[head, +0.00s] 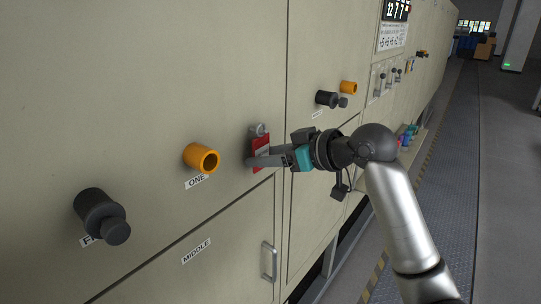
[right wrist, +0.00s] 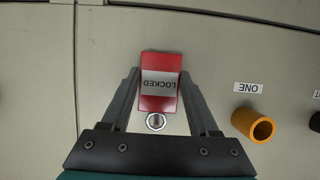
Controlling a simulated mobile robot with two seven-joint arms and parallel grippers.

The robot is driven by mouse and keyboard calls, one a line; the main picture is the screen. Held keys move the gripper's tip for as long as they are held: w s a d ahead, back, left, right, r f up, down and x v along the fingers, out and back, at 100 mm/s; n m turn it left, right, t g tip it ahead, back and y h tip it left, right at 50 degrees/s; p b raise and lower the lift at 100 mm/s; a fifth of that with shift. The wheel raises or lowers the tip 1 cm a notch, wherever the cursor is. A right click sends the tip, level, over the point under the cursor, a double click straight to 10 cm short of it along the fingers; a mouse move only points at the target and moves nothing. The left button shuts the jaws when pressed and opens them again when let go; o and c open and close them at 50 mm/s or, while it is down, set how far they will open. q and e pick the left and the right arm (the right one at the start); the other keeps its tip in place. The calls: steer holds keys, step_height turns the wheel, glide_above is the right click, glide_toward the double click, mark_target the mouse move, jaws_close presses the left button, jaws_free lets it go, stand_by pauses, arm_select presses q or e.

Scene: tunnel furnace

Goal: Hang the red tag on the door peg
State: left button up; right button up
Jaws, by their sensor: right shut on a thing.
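The red tag (head: 261,144) has a white band reading LOCKED, which is upside down in the right wrist view (right wrist: 160,104). My right gripper (head: 257,157) is shut on the tag, one finger along each side of it, close to the beige door. A grey metal peg (head: 259,130) shows at the tag's upper end in the head view. I cannot tell whether the tag's hole is around the peg. My left gripper is not in view.
An orange socket (head: 202,158) marked ONE and a black knob (head: 101,215) stick out of the panel to the left. Another black knob (head: 327,99) and orange socket (head: 348,88) are to the right. A door handle (head: 268,262) is below. The walkway on the right is clear.

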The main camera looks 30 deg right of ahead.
steer(key=shift+w+a, duration=0.1)
steer(key=shift+w, duration=0.2)
steer(key=shift+f, duration=0.1)
steer(key=shift+f, duration=0.35)
stand_by(0.3)
steer(key=shift+r+p, duration=0.1)
steer(key=shift+p, duration=0.3)
steer(key=o, duration=1.4)
steer(key=b+v, duration=0.3)
steer(key=v, duration=1.2)
